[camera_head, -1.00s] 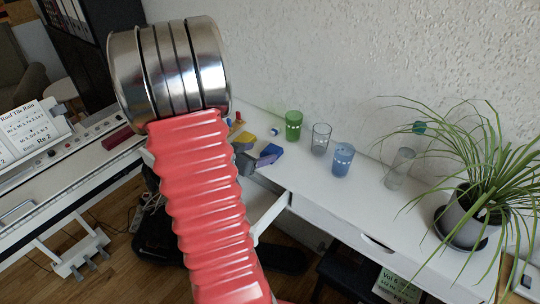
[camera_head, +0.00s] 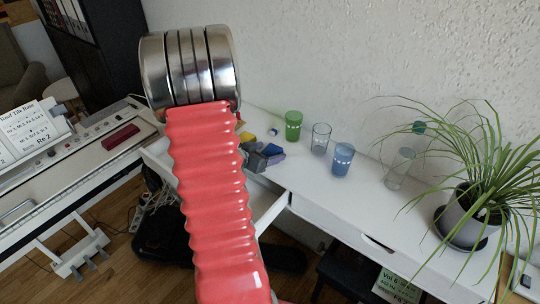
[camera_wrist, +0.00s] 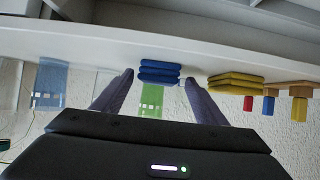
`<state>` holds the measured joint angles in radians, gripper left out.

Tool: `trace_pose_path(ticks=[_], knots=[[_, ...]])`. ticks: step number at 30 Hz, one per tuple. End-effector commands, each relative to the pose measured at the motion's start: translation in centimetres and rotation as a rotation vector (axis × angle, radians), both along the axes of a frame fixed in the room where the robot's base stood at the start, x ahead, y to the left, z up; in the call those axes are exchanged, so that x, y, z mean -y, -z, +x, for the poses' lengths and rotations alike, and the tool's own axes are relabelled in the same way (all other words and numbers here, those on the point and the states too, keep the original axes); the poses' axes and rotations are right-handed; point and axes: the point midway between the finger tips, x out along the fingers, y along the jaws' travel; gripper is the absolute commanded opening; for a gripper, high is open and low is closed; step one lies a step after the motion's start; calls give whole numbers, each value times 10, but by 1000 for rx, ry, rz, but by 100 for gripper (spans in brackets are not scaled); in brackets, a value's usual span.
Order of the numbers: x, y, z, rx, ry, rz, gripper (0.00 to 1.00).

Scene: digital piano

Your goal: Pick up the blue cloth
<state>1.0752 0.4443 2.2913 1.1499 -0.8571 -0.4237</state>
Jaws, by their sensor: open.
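The blue cloth (camera_wrist: 160,73) is a folded stack, central in the wrist view, on the white desk. My gripper (camera_wrist: 158,79) is open, with one finger to each side of the cloth and nothing held between them. Whether the fingertips reach past the cloth's near edge I cannot tell. In the head view the cloth (camera_head: 272,149) shows only as a small blue patch, partly hidden by my dark gripper (camera_head: 264,158). My red arm covers the area to its left.
A yellow cloth (camera_wrist: 235,81) lies beside the blue one, with coloured blocks (camera_wrist: 298,101) farther along. A green glass (camera_head: 293,124), a clear glass (camera_head: 321,139) and a blue glass (camera_head: 342,160) stand to the right. An open drawer (camera_head: 268,214) juts out below.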

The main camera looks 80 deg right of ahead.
Motion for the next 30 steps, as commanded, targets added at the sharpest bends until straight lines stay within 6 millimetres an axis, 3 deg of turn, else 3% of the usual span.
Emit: trace_pose_path(ticks=[14, 30], knots=[[0, 0, 1, 0, -1, 0, 66], [0, 0, 1, 0, -2, 0, 30]])
